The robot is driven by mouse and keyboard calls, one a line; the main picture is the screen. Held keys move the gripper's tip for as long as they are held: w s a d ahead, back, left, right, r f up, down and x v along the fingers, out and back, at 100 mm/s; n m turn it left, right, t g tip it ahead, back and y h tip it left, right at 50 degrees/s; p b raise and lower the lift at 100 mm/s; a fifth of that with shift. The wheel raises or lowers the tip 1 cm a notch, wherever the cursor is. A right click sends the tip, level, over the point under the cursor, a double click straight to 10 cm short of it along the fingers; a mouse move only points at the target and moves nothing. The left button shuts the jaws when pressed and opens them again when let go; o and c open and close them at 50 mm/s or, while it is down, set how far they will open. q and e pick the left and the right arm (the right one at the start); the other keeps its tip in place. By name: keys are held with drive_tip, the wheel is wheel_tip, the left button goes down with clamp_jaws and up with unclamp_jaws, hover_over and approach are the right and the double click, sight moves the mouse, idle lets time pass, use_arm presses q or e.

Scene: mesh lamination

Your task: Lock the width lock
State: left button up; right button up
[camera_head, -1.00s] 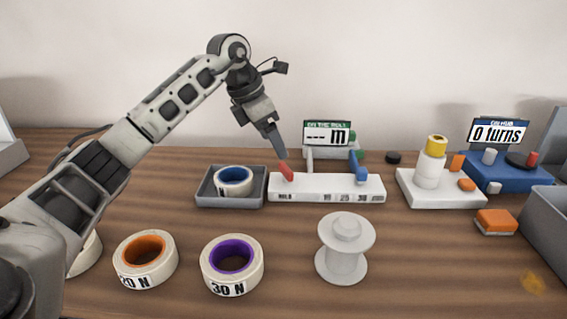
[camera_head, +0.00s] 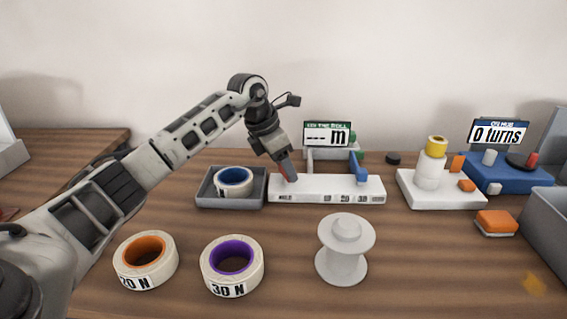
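A long white bar (camera_head: 330,188) with printed width marks along its front lies mid-table, with a blue upright piece (camera_head: 357,168) near its right part. The red lever, which looks like the width lock, is at the bar's left end and is now mostly hidden by my gripper. My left gripper (camera_head: 290,174) points down right at that end, its tips at the lever. I cannot tell whether it touches the lever, or whether its fingers are open or shut. My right gripper is out of view.
A grey tray (camera_head: 202,201) holding a blue-cored tape roll (camera_head: 235,181) sits just left of the bar. In front are an orange-cored roll (camera_head: 145,261), a purple-cored roll (camera_head: 232,266) and a white spool (camera_head: 344,250). A white stand (camera_head: 440,200) is to the right.

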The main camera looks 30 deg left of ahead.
use_arm(q)
drive_tip(key=shift+w+a+r+m+h+p, duration=0.1)
drive_tip(key=shift+r+m+h+p, duration=0.15)
drive_tip(key=shift+m+p, duration=0.65)
drive_tip(key=m, duration=0.1)
drive_tip(key=m+g+h, duration=0.1)
drive_tip(key=m, duration=0.1)
drive_tip(key=shift+f+m, duration=0.2)
drive_tip(key=shift+m, duration=0.1)
drive_tip(key=o, duration=1)
drive_tip(key=v, duration=1.6)
drive_tip(key=shift+w, duration=0.2)
drive_tip(key=shift+r, duration=0.1)
